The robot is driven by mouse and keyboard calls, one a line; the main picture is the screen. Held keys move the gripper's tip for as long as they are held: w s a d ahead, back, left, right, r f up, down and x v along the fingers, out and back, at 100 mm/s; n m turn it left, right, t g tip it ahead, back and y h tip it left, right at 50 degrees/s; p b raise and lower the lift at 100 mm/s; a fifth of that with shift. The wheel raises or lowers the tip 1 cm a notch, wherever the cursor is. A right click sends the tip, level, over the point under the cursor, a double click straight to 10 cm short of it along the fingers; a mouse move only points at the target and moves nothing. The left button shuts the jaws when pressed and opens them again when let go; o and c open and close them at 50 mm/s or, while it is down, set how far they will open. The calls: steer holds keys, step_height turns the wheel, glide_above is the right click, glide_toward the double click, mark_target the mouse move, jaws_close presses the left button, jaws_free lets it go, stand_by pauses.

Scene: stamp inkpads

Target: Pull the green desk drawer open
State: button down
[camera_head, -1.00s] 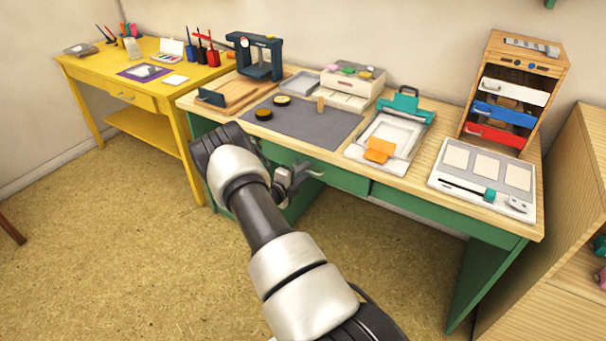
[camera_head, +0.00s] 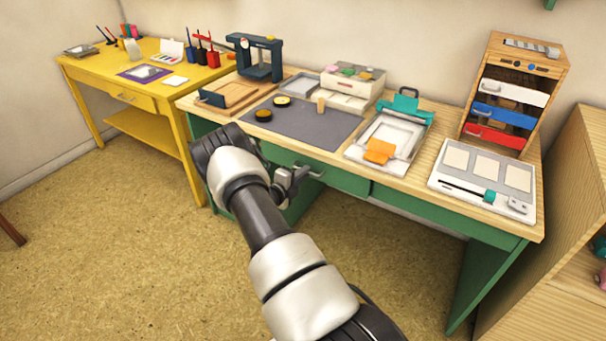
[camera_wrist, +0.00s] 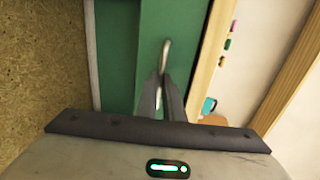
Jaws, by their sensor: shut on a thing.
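The green desk (camera_head: 483,275) has a wooden top and a green drawer (camera_head: 342,178) under its front edge. The drawer front also shows in the wrist view (camera_wrist: 185,30). Its pale metal handle (camera_wrist: 165,55) lies between the fingertips of my gripper (camera_wrist: 163,80), which is shut on it. In the head view my gripper (camera_head: 291,180) is at the handle (camera_head: 314,170), just below the desk's front edge. My arm hides the left part of the drawer front. I cannot tell whether the drawer stands out from the desk at all.
On the desk top are a dark mat (camera_head: 312,127) with two round inkpads, a clipboard-like press (camera_head: 388,137), a white tray (camera_head: 484,172) and a small drawer cabinet (camera_head: 515,90). A yellow desk (camera_head: 130,95) stands at left. The floor before the green desk is clear.

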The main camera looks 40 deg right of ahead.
steer(key=shift+a, duration=0.1)
stand_by(0.8)
steer(key=f+p+v, duration=0.2)
steer(key=v, duration=0.9)
steer(key=a+f+p+v, duration=0.1)
steer(key=f+p+v, duration=0.1)
steer(key=v, duration=1)
steer(key=shift+s+f, duration=0.35)
steer(key=shift+f, duration=0.05)
steer(key=shift+a, duration=0.1)
steer(key=c, duration=1.9)
jaws_free()
steer(key=p+v, duration=0.1)
steer(key=v, duration=1.6)
steer(key=shift+s+p, duration=0.15)
steer(key=shift+p, duration=0.25)
steer(key=shift+a, duration=0.15)
